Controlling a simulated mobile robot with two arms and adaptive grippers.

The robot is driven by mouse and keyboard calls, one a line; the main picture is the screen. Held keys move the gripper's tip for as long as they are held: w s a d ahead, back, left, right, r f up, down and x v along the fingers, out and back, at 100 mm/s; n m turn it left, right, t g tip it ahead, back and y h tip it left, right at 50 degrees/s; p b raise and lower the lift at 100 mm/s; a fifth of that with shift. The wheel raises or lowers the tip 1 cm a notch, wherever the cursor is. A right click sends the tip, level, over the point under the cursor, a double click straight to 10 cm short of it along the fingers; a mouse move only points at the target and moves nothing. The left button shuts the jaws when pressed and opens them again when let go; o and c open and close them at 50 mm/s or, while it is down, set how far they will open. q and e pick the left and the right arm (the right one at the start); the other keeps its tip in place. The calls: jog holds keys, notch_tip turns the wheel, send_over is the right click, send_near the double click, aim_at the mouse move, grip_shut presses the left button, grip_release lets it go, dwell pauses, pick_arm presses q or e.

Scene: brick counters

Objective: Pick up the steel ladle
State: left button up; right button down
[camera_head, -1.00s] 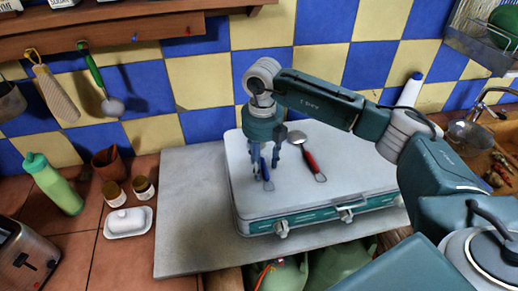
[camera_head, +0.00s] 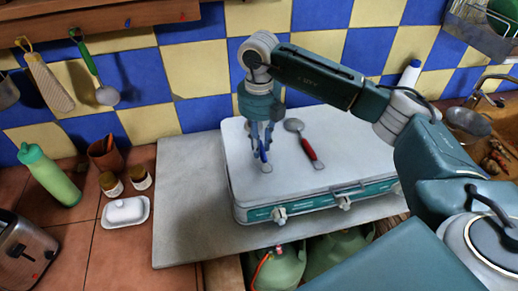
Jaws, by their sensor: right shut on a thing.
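My right gripper (camera_head: 262,148) points down over the white top of the stove (camera_head: 232,180). It is shut on a blue-handled utensil (camera_head: 264,157), whose handle end shows at the fingertips. The head of this utensil is hidden behind the gripper. Just to its right lies a utensil with a round steel head and a red handle (camera_head: 308,149), apart from the fingers. A green-handled utensil with a round grey head (camera_head: 106,96) hangs on the wall at the left. I cannot tell for sure which is the steel ladle. My left gripper is not in view.
A green bottle (camera_head: 50,178), brown cup (camera_head: 104,156), two small jars (camera_head: 138,178) and a white butter dish (camera_head: 125,212) stand left. A toaster (camera_head: 22,250) is front left. Green gas cylinders (camera_head: 280,268) are below. The grey counter left of the stove is clear.

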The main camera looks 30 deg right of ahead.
notch_tip(320, 180, up, 18)
jog(key=b, duration=0.1)
jog(key=shift+f+b, duration=0.2)
jog(key=shift+b, duration=0.2)
jog(key=shift+f, duration=0.1)
